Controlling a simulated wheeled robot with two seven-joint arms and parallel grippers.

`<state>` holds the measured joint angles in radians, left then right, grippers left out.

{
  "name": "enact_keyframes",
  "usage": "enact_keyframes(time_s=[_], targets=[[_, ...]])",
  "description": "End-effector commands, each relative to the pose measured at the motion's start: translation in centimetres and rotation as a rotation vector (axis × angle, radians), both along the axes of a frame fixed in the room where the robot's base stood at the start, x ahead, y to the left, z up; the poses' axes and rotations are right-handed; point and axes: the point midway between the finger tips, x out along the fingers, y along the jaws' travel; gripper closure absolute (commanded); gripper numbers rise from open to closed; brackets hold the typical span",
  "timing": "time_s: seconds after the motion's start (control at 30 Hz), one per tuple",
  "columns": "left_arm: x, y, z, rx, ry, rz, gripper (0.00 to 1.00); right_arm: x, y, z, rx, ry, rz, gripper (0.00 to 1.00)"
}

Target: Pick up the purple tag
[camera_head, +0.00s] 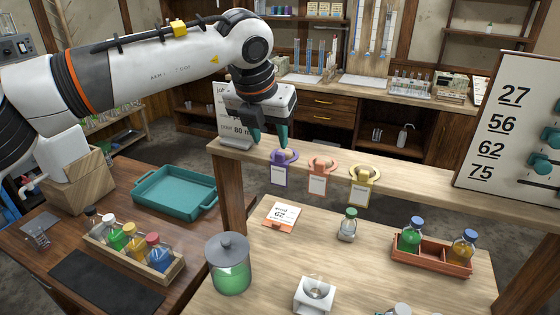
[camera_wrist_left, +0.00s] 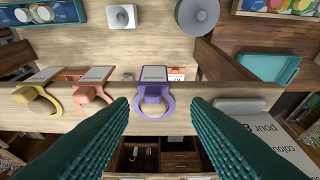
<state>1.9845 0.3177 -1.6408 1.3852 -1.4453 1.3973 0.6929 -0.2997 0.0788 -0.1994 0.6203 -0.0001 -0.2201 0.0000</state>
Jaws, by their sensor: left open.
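The purple tag (camera_head: 278,180) hangs at the front edge of the raised wooden shelf, a ring on top and a white label below. It is the leftmost of three tags; an orange tag (camera_head: 318,184) and a yellow tag (camera_head: 361,190) hang to its right. My left gripper (camera_head: 270,142) is open just above and behind the purple tag's ring, pointing down. In the left wrist view the purple tag (camera_wrist_left: 154,91) lies between and beyond the two teal fingers (camera_wrist_left: 160,112), with a visible gap on each side. My right gripper is not in view.
The wooden shelf (camera_head: 430,197) runs across, with a number board (camera_head: 505,130) at its right. Below are a green jar (camera_head: 230,270), a small bottle (camera_head: 348,224), a card (camera_head: 282,214) and a red tray (camera_head: 430,262) with bottles. A teal tray (camera_head: 174,193) stands left.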

Motion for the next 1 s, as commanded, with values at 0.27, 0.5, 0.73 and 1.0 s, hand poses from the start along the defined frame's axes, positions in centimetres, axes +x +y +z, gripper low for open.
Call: enact_keyframes(time_s=[0.27,0.5,0.73,1.0], targets=[[1.1,-1.3,-3.1,0.001,0.005,-0.001,0.56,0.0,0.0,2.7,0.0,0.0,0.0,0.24],[1.6,-1.5,-4.8,0.0,0.001,-0.001,0.56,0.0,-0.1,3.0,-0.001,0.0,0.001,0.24],[1.6,-1.5,-4.8,-0.001,0.001,-0.002,0.69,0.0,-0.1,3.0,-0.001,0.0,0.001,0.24],[1.6,-1.5,-4.8,-0.001,0.001,-0.002,0.94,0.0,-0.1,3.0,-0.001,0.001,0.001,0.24]])
